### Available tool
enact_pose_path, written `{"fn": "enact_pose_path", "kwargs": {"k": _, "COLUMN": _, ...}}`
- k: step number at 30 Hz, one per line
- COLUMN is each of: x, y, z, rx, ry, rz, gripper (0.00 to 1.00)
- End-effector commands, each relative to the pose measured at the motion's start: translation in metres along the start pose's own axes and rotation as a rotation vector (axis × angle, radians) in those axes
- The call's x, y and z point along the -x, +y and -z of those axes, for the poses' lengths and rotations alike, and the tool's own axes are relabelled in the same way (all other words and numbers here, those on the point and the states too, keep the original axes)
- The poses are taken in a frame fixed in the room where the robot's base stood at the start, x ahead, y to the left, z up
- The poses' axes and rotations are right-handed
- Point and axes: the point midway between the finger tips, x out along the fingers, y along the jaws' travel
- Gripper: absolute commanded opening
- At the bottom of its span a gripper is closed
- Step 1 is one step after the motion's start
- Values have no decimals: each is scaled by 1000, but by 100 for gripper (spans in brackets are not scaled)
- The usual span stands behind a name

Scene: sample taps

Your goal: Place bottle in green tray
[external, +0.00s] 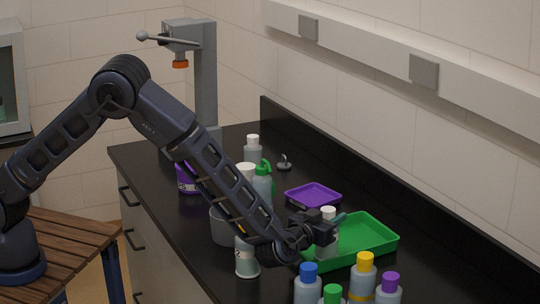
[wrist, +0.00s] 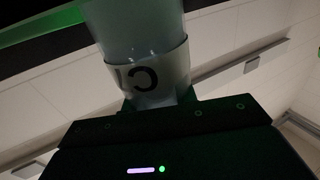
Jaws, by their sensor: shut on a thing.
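My gripper (external: 322,231) is shut on a pale bottle (external: 327,241) with a white cap. In the wrist view this bottle (wrist: 160,75) shows a pale label with dark lettering and rises from between the jaws. The green tray (external: 376,237) lies on the black counter, and the gripper and bottle are at its left part in the external view. The bottle looks upright there. Its base is partly hidden, so I cannot tell whether it touches the tray floor. A green edge (wrist: 40,27) shows at the upper left of the wrist view.
Several bottles with coloured caps, including a blue-capped one (external: 307,289), stand in front of the tray. A purple tray (external: 313,194) lies behind it. More bottles and a grey container (external: 221,224) stand near my forearm. The wall is at the right.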

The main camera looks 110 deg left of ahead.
Motion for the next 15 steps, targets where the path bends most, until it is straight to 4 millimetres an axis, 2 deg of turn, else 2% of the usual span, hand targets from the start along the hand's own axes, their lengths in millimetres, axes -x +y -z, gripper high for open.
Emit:
{"fn": "enact_pose_path", "kwargs": {"k": 7, "x": 0, "y": 0, "z": -3, "rx": 0, "ry": 0, "rz": 0, "gripper": 0}}
{"fn": "enact_pose_path", "kwargs": {"k": 8, "x": 0, "y": 0, "z": -3, "rx": 0, "ry": 0, "rz": 0, "gripper": 34}}
{"fn": "enact_pose_path", "kwargs": {"k": 9, "x": 0, "y": 0, "z": -3, "rx": 0, "ry": 0, "rz": 0, "gripper": 42}}
{"fn": "enact_pose_path", "kwargs": {"k": 11, "x": 0, "y": 0, "z": -2, "rx": 0, "ry": 0, "rz": 0, "gripper": 50}}
{"fn": "enact_pose_path", "kwargs": {"k": 15, "x": 0, "y": 0, "z": -2, "rx": 0, "ry": 0, "rz": 0, "gripper": 50}}
